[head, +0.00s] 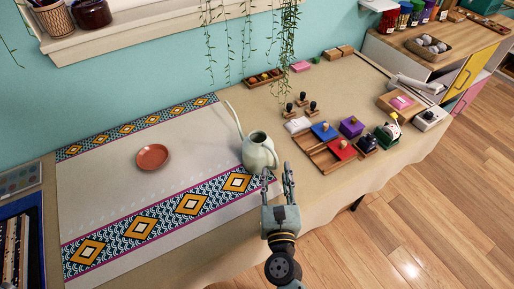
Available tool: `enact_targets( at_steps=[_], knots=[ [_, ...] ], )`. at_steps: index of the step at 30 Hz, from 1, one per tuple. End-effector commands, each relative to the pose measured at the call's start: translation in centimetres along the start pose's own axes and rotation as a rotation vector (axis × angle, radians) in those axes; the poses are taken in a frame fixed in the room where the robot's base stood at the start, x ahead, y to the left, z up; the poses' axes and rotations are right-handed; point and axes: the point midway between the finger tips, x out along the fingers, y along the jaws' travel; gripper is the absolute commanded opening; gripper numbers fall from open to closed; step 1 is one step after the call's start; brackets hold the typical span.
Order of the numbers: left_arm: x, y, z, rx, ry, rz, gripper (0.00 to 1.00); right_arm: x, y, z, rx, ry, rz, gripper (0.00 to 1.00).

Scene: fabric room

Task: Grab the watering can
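A pale grey-green watering can (259,153) stands upright on the table near its front edge, at the centre of the head view. Its long thin spout points up and to the left. My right gripper (278,178) comes in from below, with its fingers spread apart and empty. The fingertips are just in front and to the right of the can's lower body. Whether a finger touches the can, I cannot tell. My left gripper is out of view.
A patterned cloth (115,185) with a terracotta saucer (153,157) lies to the left. A wooden tray (325,154) with coloured blocks and stamps stands close on the right. Hanging vines (288,40) drop from above at the back. The table's front edge is near my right arm.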

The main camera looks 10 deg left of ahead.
Motion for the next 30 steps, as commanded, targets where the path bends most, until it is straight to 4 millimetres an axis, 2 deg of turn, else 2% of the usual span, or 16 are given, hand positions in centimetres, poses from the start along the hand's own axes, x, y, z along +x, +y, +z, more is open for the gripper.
enact_targets(
  at_steps=[1, 5, 13, 24, 30],
  knots=[
    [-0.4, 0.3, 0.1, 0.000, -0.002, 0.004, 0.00, 0.9, 0.0, 0.2, 0.000, -0.001, 0.000, 0.34],
    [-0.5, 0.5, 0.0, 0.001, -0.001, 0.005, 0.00, 2.1, 0.0, 0.1, 0.001, 0.000, 0.000, 0.34],
    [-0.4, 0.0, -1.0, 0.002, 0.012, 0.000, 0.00, 2.3, 0.0, -0.1, 0.000, 0.001, 0.000, 0.33],
    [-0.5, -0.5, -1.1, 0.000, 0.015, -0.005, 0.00, 2.3, 0.0, -0.1, 0.000, 0.002, 0.000, 0.01],
    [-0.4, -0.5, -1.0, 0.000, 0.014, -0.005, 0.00, 2.3, 0.0, -0.1, -0.001, 0.002, 0.000, 0.00]
  ],
)
